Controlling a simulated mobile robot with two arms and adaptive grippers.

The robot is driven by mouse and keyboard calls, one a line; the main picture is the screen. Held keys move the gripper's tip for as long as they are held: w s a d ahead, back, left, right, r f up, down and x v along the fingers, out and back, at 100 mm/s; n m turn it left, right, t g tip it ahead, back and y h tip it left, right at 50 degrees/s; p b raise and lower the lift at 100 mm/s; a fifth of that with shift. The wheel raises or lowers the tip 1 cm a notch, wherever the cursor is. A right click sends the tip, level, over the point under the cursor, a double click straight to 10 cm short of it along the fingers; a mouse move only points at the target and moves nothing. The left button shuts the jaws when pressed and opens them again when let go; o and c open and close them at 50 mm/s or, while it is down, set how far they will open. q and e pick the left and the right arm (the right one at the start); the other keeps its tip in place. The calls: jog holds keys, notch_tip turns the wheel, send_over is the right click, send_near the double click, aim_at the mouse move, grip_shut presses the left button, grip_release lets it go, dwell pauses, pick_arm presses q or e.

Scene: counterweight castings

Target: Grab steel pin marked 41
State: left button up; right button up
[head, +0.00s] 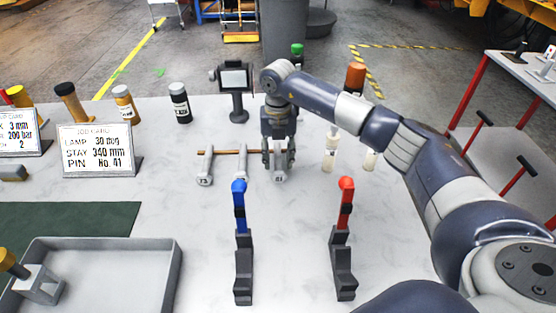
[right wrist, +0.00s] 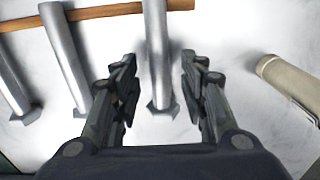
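Three steel pins lie in a row on the pale table, their upper ends on a thin brown bar. The rightmost pin (head: 280,177) carries a small number that looks like 41, though it is hard to read. The left pin (head: 205,168) and the middle pin (head: 241,168) lie beside it. My right gripper (head: 279,158) points down over the rightmost pin. In the right wrist view this pin (right wrist: 158,60) is between the open fingers (right wrist: 159,75), with a gap on each side. My left gripper is out of view.
A card (head: 97,150) reads "PIN No. 41". A blue-handled tool (head: 241,220) and a red-handled tool (head: 343,220) stand in front of the pins. Pale cylinders (head: 330,150) stand to the right. A grey tray (head: 165,262) and green mat (head: 110,215) are at left.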

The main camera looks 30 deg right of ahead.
jog(key=shift+f, duration=0.8)
grip_shut()
jog(key=shift+r, duration=0.1)
jog(key=shift+w+r, duration=0.1)
jog(key=shift+r, duration=0.05)
